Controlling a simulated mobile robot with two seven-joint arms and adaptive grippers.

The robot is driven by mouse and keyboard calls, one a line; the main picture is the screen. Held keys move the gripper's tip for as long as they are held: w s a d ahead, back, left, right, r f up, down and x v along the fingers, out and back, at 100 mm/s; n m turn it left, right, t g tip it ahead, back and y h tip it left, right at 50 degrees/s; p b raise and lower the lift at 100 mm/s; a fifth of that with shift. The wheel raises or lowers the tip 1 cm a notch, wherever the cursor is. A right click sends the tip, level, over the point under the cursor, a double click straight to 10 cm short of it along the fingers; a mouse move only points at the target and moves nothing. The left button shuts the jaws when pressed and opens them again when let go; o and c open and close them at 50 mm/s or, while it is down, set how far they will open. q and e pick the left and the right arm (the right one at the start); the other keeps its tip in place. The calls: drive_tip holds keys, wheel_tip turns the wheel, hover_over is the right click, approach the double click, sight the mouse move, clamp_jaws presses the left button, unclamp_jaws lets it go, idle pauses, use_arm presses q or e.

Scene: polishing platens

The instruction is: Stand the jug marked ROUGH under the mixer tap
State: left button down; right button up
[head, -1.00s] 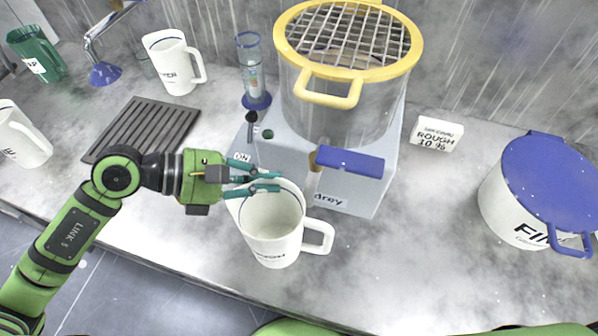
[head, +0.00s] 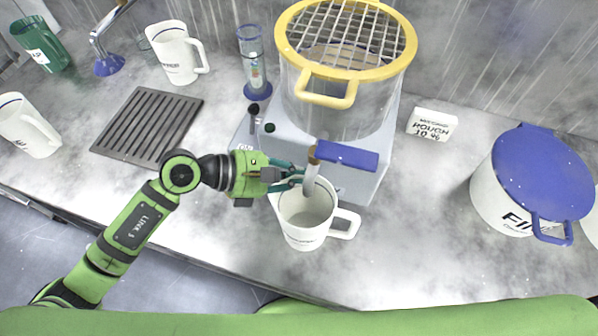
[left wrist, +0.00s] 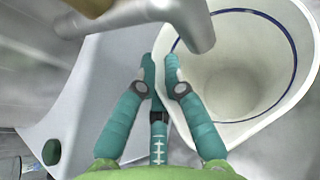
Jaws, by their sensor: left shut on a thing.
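A white jug (head: 304,232) with a blue line inside its rim is in front of the mixer (head: 360,184). Its dark lettering is too small to read. My left gripper (head: 298,180) is shut on the jug's rim at its back left; the left wrist view shows the fingers (left wrist: 162,72) at the jug wall (left wrist: 235,133). The mixer tap (head: 311,178), with a blue lever (head: 346,157), has its spout over the jug's mouth in the head view. I cannot tell whether the jug's base touches the counter.
Other white jugs stand at the back (head: 176,55) and far left (head: 27,125), with a green jug (head: 42,47). The counter right of the jug is clear.

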use_arm(q)
drive_tip(key=c, duration=1.8)
unclamp_jaws()
drive_tip(key=shift+f, duration=0.15)
drive_tip(key=o, duration=0.5)
drive_tip(key=shift+r, duration=0.25)
drive_tip(key=shift+a, duration=0.4)
drive_tip(key=shift+b+v, duration=2.2)
drive_tip(key=shift+v, duration=3.5)
